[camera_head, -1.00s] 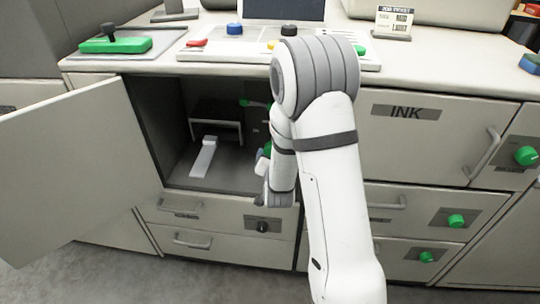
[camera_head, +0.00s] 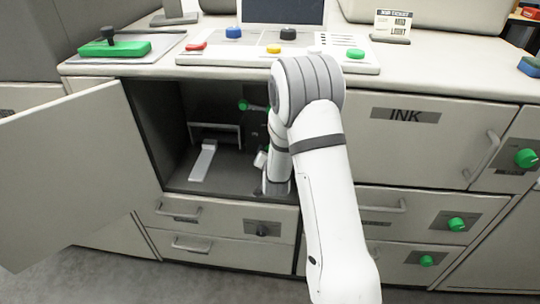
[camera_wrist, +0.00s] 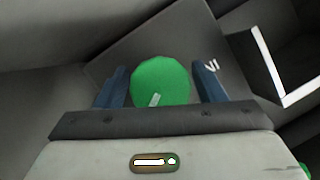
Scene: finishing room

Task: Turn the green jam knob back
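The green jam knob (camera_wrist: 160,82) is round and carries a short pale mark pointing down and slightly left in the wrist view. It sits on a dark grey plate (camera_wrist: 115,48). My gripper (camera_wrist: 160,72) is open, with one blue finger on each side of the knob. Narrow gaps seem to show between fingers and knob; contact cannot be told. In the head view my wrist (camera_head: 277,178) reaches into the right side of the open cabinet (camera_head: 222,172). My arm hides the fingers and most of the knob there.
The cabinet door (camera_head: 75,165) stands open at left. Inside are a white handle-like bar (camera_head: 203,160) and a small green-ended lever (camera_head: 243,105). A white-edged bracket (camera_wrist: 280,75) is right of the knob in the wrist view. Other green knobs (camera_head: 456,224) are on the right-hand fronts.

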